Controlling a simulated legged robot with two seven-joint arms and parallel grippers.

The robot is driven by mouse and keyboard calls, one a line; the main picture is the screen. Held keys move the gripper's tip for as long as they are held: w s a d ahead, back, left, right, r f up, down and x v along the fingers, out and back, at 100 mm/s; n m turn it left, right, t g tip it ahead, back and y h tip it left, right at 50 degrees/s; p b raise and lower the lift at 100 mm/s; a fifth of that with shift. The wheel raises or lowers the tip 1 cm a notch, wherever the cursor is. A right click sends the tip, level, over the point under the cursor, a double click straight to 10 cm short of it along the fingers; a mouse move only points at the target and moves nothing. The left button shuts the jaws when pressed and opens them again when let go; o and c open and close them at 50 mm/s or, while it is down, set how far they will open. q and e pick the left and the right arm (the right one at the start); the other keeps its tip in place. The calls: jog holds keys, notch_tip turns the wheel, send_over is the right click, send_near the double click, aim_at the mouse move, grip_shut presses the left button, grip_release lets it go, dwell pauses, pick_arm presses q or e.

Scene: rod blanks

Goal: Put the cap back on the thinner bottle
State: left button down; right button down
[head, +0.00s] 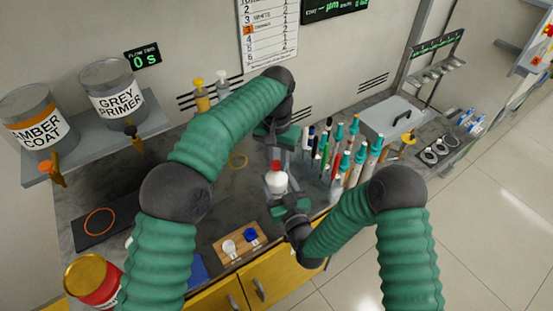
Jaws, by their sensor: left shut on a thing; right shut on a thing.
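A small white bottle (277,184) with a red top piece stands upright near the middle of the counter. The red cap (277,167) is directly over its neck; I cannot tell whether it is seated or just held there. My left gripper (277,156) points down from above and is shut on the red cap. My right gripper (284,198) reaches in from the front and is shut on the white bottle, hiding its lower part. No label on the bottle can be read.
A wooden board (222,258) with a white piece (229,247) and a blue piece (251,235) lies at the front edge. Several upright markers (345,160) crowd the right. A red jar (92,284) is at front left. Paint tanks (113,103) sit on a shelf.

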pick_arm(q)
jog(key=m, duration=0.6)
jog(key=shift+w+a+m, duration=0.1)
jog(key=shift+w+m, duration=0.1)
jog(key=shift+m, duration=0.1)
jog(key=m, duration=1.2)
jog(key=shift+m, duration=0.3)
jog(key=c, duration=1.5)
grip_release()
jog(key=o, duration=0.5)
jog(key=shift+s, duration=0.15)
jog(key=shift+c, duration=0.2)
notch_tip(320, 180, up, 7)
jog(key=shift+r, duration=0.2)
